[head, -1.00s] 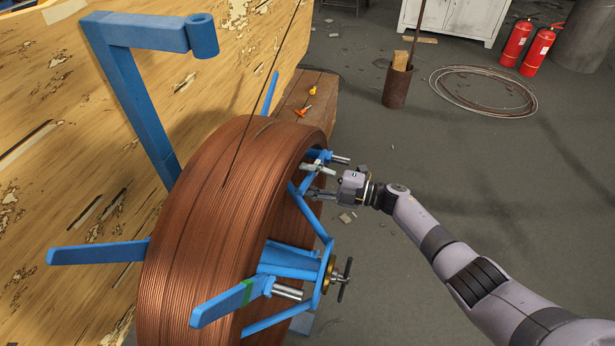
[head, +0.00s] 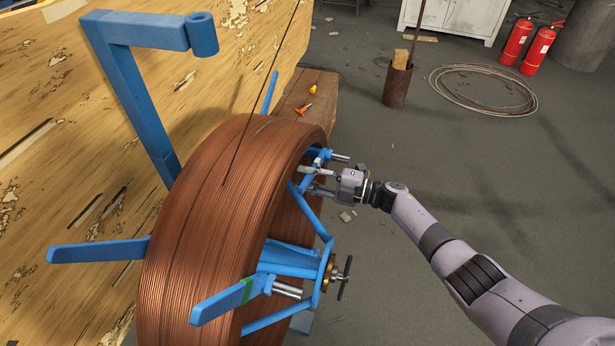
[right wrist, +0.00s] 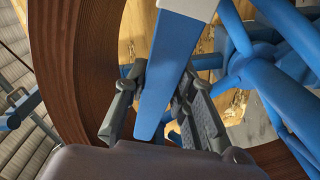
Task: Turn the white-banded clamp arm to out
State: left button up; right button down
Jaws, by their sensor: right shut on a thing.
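The white-banded clamp arm (right wrist: 170,62) is a flat blue bar, with its white band (right wrist: 188,8) at the top edge of the right wrist view. My right gripper (right wrist: 160,82) has one finger on each side of this bar and is shut on it. In the head view my right gripper (head: 312,179) is at the right side of the copper coil (head: 205,215), by the blue reel frame. There the held arm is mostly hidden by the coil and the fingers. My left gripper is not in view.
A green-banded blue arm (head: 225,302) sticks out at the coil's front, and another blue arm (head: 95,251) at the left. The hub has a dark handle (head: 345,278). A blue bracket (head: 135,90) stands behind. The floor (head: 480,190) right of the reel is mostly open.

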dwell(0.4)
jog(key=r, duration=0.1)
jog(key=w+r+m, duration=0.1)
jog(key=r+m+p, duration=0.1)
jog(key=shift+w+d, duration=0.25)
jog(key=shift+d, duration=0.05)
jog(key=shift+w+d+r+m, duration=0.15)
jog(key=shift+w+r+m, duration=0.25)
jog(key=shift+r, duration=0.15)
jog(key=c, duration=1.7)
grip_release()
jog(key=o, duration=0.4)
jog(key=shift+s+f, duration=0.1)
jog(key=shift+f, duration=0.05)
